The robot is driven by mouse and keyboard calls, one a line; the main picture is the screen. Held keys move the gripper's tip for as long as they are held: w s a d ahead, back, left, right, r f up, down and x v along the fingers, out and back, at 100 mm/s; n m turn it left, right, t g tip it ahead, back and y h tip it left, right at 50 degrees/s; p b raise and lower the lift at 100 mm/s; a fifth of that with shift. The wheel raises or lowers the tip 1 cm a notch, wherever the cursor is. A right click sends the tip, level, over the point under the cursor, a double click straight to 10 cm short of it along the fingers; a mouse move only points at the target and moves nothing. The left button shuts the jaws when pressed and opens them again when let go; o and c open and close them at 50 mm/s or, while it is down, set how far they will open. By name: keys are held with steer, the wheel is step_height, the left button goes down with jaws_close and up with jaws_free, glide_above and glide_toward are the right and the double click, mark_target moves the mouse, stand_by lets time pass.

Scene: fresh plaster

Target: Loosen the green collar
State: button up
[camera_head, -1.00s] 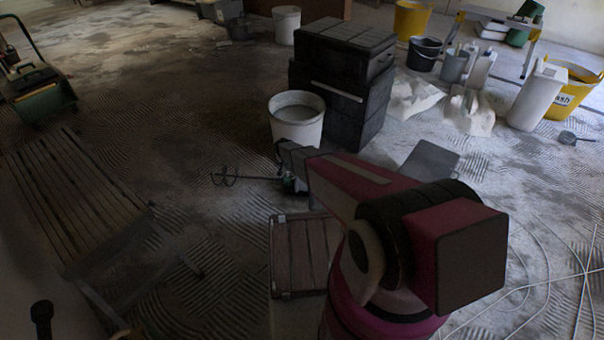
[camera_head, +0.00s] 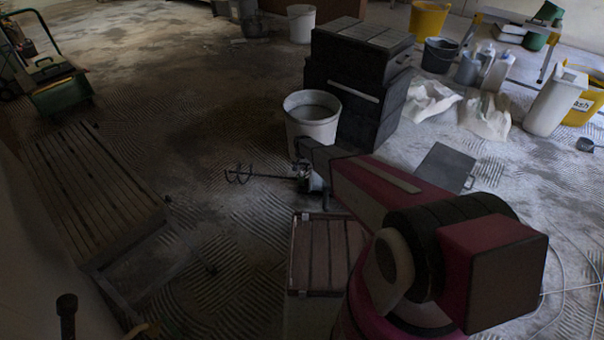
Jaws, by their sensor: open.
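A mixing paddle (camera_head: 240,174) with a thin shaft shows left of the end of my arm. Its shaft runs right to a small grey and dark body under the arm's end. I cannot make out the green collar clearly; that spot is small, dark and partly covered by my arm. My gripper (camera_head: 316,188) is at the arm's far end, close to the shaft's right end in the picture. It is open. I cannot tell whether it touches anything there.
A white bucket (camera_head: 312,122) and stacked black boxes (camera_head: 357,75) stand just beyond my gripper. A slatted box (camera_head: 325,252) is nearer. A slatted bench (camera_head: 85,195) is at left. Ridged floor between bench and bucket is mostly clear.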

mark_target(302, 172)
steer(key=shift+f, duration=2)
jaws_close()
steer(key=shift+s, duration=0.15)
steer(key=t, duration=0.1)
steer(key=s+t, duration=0.1)
steer(key=shift+s+t, duration=0.25)
steer(key=shift+t, duration=0.15)
steer(key=shift+s+a+f+t+h, duration=0.15)
steer(key=shift+s+t, duration=0.1)
steer(key=shift+t, duration=0.45)
steer(key=shift+s+f+t+h, duration=0.15)
steer(key=shift+s+t, duration=0.15)
steer(key=shift+t, duration=0.4)
steer(key=shift+s+a+f+t+h, duration=0.15)
steer(key=shift+s+t, duration=0.1)
steer(key=shift+t, duration=0.45)
steer(key=shift+s+f+t, duration=0.1)
steer(key=shift+s+t, duration=0.05)
steer(key=shift+t, duration=0.25)
